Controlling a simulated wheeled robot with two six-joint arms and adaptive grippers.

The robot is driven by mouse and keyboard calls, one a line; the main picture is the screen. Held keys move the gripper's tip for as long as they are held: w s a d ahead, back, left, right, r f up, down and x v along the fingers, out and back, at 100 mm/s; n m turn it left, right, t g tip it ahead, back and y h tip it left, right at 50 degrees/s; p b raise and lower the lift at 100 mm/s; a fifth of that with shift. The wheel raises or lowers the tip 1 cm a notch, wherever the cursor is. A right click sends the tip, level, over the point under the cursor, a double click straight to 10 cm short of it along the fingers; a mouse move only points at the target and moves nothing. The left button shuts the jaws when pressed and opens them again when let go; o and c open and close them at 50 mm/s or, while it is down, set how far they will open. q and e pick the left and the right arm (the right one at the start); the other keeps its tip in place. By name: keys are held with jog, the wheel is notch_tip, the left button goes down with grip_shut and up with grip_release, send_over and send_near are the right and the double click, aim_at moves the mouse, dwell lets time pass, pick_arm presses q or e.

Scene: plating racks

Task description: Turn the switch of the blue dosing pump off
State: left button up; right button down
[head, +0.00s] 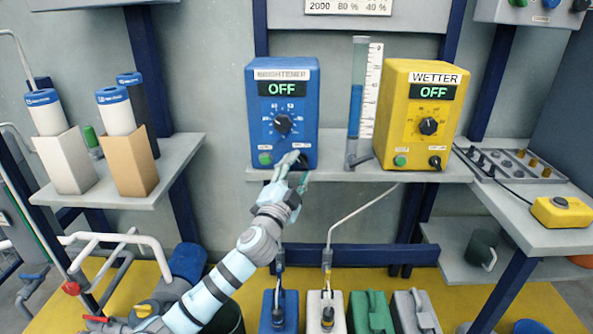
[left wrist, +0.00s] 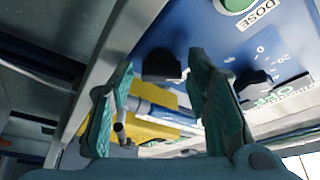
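The blue dosing pump (head: 257,110), labelled BRIGHTENER, stands on the shelf at centre, and its display (head: 282,88) reads OFF. A dial (head: 283,124) and a green button (head: 265,158) are on its face. My left gripper (head: 294,165) is at the lower right of the face, hiding most of the switch there. In the left wrist view the fingers (left wrist: 160,70) are apart and empty. The black switch knob (left wrist: 162,64) shows between and beyond their tips; contact cannot be told. The dial also shows there (left wrist: 255,88). My right gripper is not in view.
The yellow WETTER pump (head: 395,120) stands to the right, also reading OFF. A graduated cylinder (head: 356,110) stands between the pumps. Several canisters (head: 370,310) stand on the floor below.

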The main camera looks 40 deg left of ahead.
pick_arm(q)
jog(key=shift+o, duration=0.2)
jog(key=v, duration=1.2)
